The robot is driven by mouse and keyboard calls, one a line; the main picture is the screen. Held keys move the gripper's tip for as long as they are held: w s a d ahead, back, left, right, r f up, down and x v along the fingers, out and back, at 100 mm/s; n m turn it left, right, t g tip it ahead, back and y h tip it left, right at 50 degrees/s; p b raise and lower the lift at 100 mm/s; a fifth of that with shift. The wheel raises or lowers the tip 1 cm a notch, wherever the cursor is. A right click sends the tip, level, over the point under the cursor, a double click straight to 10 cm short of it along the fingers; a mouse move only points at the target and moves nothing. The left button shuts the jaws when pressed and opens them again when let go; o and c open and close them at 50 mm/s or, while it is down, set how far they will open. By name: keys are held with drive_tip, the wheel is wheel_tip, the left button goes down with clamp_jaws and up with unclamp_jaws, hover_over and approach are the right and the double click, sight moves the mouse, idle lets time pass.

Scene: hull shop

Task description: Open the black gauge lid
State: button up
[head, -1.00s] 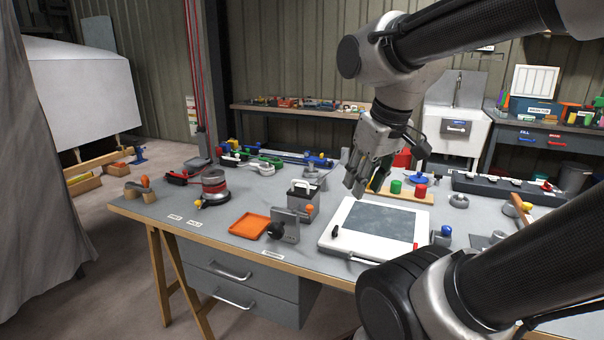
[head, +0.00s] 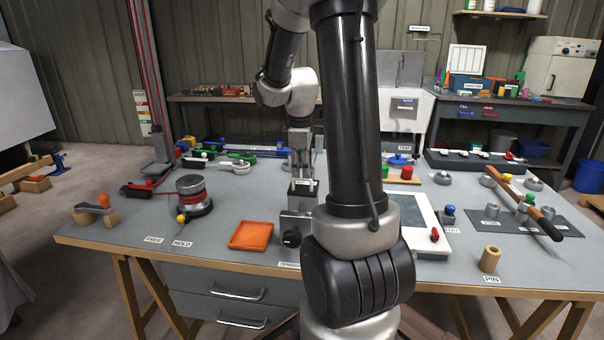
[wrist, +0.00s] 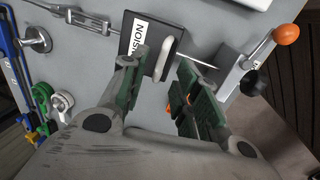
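The black gauge lid (wrist: 129,40) is a dark square plate with a white label and a pale upright loop handle (wrist: 167,58). It tops a small grey box, and in the head view the lid (head: 292,191) sits near the middle of the bench, flat and closed as far as I can see. My gripper (wrist: 162,64) is open, one finger on each side of the handle, with a gap at the right finger. I cannot tell whether the left finger touches it. In the head view my gripper (head: 300,165) points down just above the lid and hides the handle.
A grey block with a black knob (head: 291,238) stands close in front of the box. An orange tray (head: 251,236) lies to the left, and a spool (head: 193,193) stands beyond it. A white-framed panel (head: 430,240) lies to the right, partly hidden by my arm.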

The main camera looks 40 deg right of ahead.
drive_tip(key=shift+w+d+f, duration=0.15)
drive_tip(key=shift+f, duration=1.15)
clamp_jaws()
drive_tip(key=shift+d+r, duration=0.1)
drive_tip(key=shift+r, duration=0.05)
